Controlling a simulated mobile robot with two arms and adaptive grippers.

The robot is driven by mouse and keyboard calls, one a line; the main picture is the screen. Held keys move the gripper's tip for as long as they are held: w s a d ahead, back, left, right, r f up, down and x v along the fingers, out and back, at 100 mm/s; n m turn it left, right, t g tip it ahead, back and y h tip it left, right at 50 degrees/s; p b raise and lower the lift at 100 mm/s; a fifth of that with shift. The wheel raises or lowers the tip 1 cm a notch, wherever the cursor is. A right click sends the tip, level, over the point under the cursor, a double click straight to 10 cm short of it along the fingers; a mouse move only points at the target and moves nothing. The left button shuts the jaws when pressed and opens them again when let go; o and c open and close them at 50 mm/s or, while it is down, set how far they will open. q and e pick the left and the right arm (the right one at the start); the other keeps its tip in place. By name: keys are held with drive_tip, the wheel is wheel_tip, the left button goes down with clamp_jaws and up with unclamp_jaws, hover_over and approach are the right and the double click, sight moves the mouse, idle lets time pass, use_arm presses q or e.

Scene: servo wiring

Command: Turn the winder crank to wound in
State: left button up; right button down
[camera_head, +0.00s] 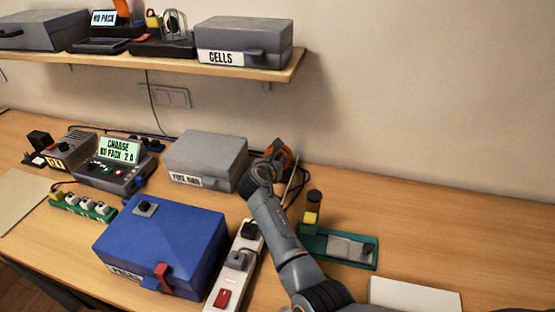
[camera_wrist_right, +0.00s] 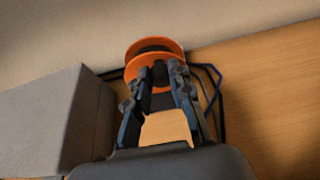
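The orange winder (camera_head: 281,153) stands at the back of the bench, against the wall side, right of the grey box. In the right wrist view, its orange drum (camera_wrist_right: 150,48) shows just past my fingertips. My right gripper (camera_head: 270,163) reaches over the bench to the winder. In the right wrist view, the gripper's fingers (camera_wrist_right: 159,76) lie close on both sides of a dark upright piece, which looks like the winder crank (camera_wrist_right: 159,88). They appear shut on it. The crank's angle is hard to tell. My left gripper is not in view.
The grey fuse box (camera_head: 208,153) stands close left of my right gripper. A blue box (camera_head: 170,235) and a white power strip (camera_head: 232,270) lie nearer. A green board (camera_head: 310,243) lies right of my arm. The bench at the far right is mostly clear.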

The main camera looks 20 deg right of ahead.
drive_tip(key=shift+d, duration=0.1)
idle(0.7)
drive_tip(key=shift+s+p, duration=0.1)
drive_tip(key=shift+p, duration=0.3)
drive_tip(key=shift+s+d+f+m+t+y+p, duration=0.15)
drive_tip(key=shift+d+f+m+t+y+p, duration=0.2)
drive_tip(key=shift+m, duration=0.4)
drive_tip(key=shift+s+d+f+m+t+y+p, duration=0.25)
drive_tip(key=shift+m+y, duration=0.25)
drive_tip(key=shift+m, duration=0.3)
drive_tip(key=shift+s+d+f+m+t+y+p, duration=0.1)
drive_tip(key=shift+d+f+m+t+y+p, duration=0.15)
drive_tip(key=shift+m+t+y, duration=0.35)
drive_tip(key=shift+m+h, duration=0.25)
drive_tip(key=c, duration=1.2)
unclamp_jaws()
